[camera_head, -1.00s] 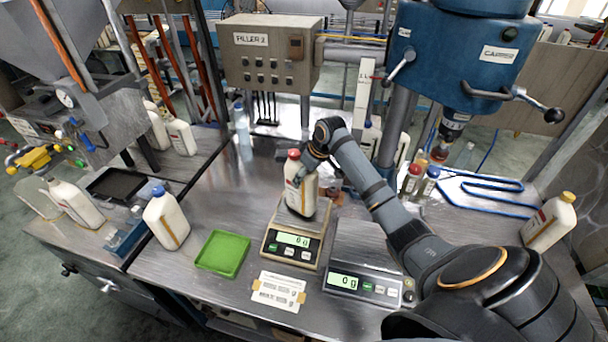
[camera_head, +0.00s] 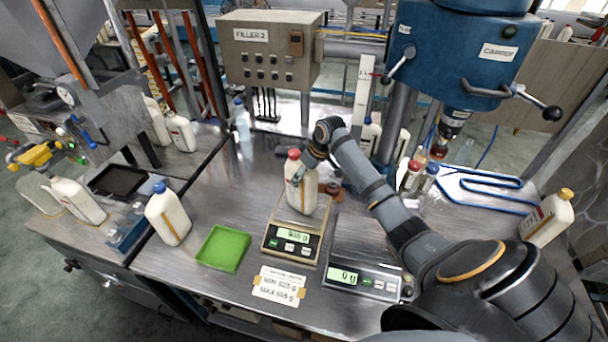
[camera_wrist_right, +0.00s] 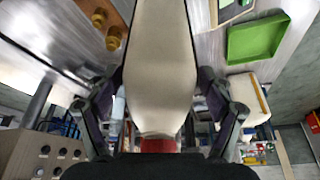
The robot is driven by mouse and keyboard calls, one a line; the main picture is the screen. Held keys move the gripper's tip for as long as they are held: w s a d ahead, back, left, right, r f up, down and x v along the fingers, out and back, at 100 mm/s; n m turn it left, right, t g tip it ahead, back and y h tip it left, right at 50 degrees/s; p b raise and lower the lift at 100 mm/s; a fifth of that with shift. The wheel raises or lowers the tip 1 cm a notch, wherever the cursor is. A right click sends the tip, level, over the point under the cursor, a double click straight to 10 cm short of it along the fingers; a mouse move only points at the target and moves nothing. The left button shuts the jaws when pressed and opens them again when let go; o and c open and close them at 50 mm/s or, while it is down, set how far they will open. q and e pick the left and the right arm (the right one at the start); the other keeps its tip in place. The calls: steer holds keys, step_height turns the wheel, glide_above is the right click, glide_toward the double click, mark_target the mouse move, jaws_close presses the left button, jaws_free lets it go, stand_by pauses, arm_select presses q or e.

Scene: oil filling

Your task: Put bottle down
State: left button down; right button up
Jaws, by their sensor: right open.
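A white bottle with a red cap (camera_head: 301,190) stands on the left scale (camera_head: 292,247), whose lit display shows a reading of several digits that I cannot read surely. My right gripper (camera_head: 309,164) is at the bottle's upper part, below the cap. In the right wrist view the bottle (camera_wrist_right: 160,65) fills the middle, with the open fingers on either side of it; the right gripper (camera_wrist_right: 160,105) straddles it. Whether the fingers touch it I cannot tell. My left gripper is not in view.
A second scale (camera_head: 362,273) reading 0 g lies to the right, under my right arm. A green tray (camera_head: 223,248) and a paper label (camera_head: 279,286) lie nearby. A blue-capped bottle (camera_head: 168,216) stands at the left, a yellow-capped one (camera_head: 548,218) at the right.

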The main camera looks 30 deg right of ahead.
steer(key=b+v, duration=0.2)
steer(key=v, duration=0.8)
steer(key=shift+s+r, duration=0.15)
steer(key=shift+r, duration=0.1)
steer(key=shift+s+r, duration=0.2)
steer(key=shift+r, duration=0.4)
steer(key=shift+f, duration=0.1)
